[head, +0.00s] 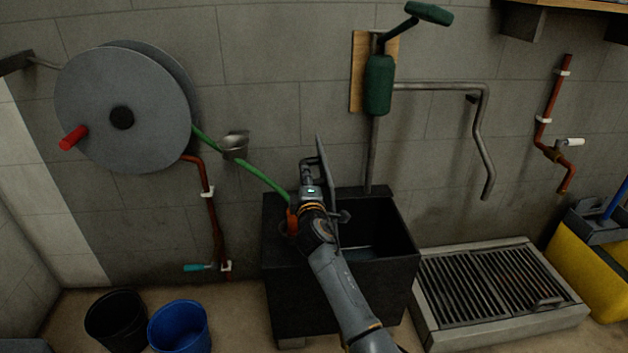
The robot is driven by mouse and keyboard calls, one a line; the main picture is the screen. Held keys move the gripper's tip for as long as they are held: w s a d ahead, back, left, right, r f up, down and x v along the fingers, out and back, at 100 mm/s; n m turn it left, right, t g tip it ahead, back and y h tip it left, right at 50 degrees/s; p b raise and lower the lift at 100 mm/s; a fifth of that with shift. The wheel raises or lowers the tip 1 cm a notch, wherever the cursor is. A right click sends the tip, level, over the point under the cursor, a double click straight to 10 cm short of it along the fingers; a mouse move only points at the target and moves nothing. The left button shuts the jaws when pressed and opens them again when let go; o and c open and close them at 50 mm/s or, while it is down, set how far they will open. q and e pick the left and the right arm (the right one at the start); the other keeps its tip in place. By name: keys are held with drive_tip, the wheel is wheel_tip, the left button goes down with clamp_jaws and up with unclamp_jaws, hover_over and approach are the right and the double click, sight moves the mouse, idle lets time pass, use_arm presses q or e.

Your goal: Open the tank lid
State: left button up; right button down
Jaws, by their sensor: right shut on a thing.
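The dark tank (400,279) stands on the floor against the wall, below the green hand pump. Its lid (324,165) is a thin dark panel seen nearly edge-on, raised to about upright. To the right of the lid the tank's opening shows its dark inside. My right gripper (309,165) is at the left side of the raised lid, shut on it; the exact contact is hard to make out. My right arm hides part of the tank's front and rim. My left gripper is not in view.
A green hose (262,175) runs from the grey reel (90,90) to an orange end (292,221) at the tank's left. A green pump (379,85) hangs above. Black (112,322) and blue (180,328) buckets stand left, a grated drain (500,290) right.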

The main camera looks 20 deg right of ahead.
drive_tip(key=shift+a, duration=0.2)
drive_tip(key=c, duration=1.2)
unclamp_jaws()
drive_tip(key=shift+f, duration=0.1)
drive_tip(key=shift+o, duration=0.2)
drive_tip(key=v, duration=1.2)
drive_tip(key=shift+d, duration=0.1)
